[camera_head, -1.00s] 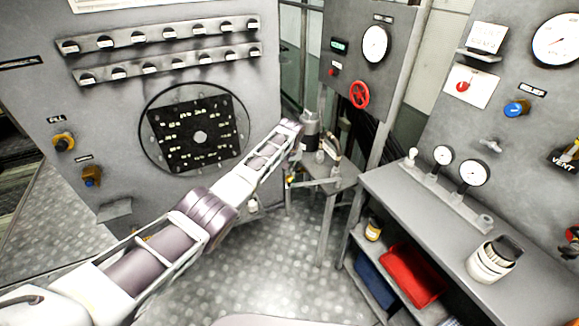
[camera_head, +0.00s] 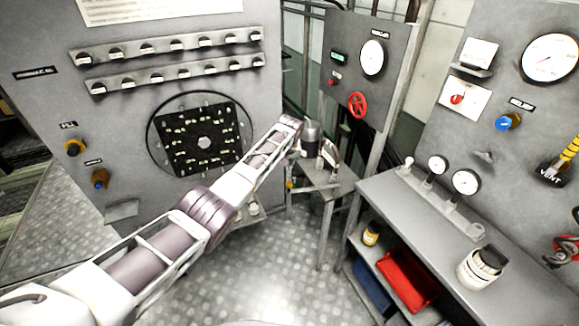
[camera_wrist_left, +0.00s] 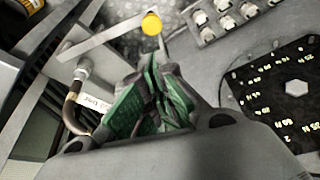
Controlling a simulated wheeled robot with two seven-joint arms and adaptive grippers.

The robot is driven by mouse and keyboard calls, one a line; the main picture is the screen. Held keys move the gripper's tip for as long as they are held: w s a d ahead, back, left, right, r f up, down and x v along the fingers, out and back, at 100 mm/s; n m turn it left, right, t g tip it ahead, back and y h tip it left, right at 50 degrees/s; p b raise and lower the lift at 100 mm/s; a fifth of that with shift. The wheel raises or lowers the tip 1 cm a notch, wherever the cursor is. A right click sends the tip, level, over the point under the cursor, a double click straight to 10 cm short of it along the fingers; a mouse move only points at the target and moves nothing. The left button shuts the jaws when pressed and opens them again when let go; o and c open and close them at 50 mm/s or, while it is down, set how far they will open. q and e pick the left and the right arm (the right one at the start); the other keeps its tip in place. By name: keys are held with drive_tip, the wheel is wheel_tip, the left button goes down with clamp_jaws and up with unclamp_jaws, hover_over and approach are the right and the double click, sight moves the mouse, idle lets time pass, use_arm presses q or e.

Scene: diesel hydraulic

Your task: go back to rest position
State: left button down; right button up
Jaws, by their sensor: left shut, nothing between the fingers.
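My left arm (camera_head: 200,215) reaches from the lower left toward the small side table in the head view. Its far end is beside the grey cylinder (camera_head: 312,135) on that table; the fingertips are hard to make out there. In the left wrist view my left gripper (camera_wrist_left: 153,100) has green finger pads close together, with nothing seen held between them. A curved brown pipe with a label (camera_wrist_left: 75,105) is to the left of the fingers, apart from them. My right gripper is in neither view.
A large grey panel (camera_head: 60,105) with a black round-framed plate (camera_head: 190,155) stands at left. The small table (camera_head: 335,187) stands behind the arm's end. A bench (camera_head: 400,200) with gauges, a white jar (camera_head: 478,270) and a red bin (camera_head: 408,280) is at right. The floor between is clear.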

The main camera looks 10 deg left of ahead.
use_arm(q)
drive_tip(key=shift+w+r, duration=0.1)
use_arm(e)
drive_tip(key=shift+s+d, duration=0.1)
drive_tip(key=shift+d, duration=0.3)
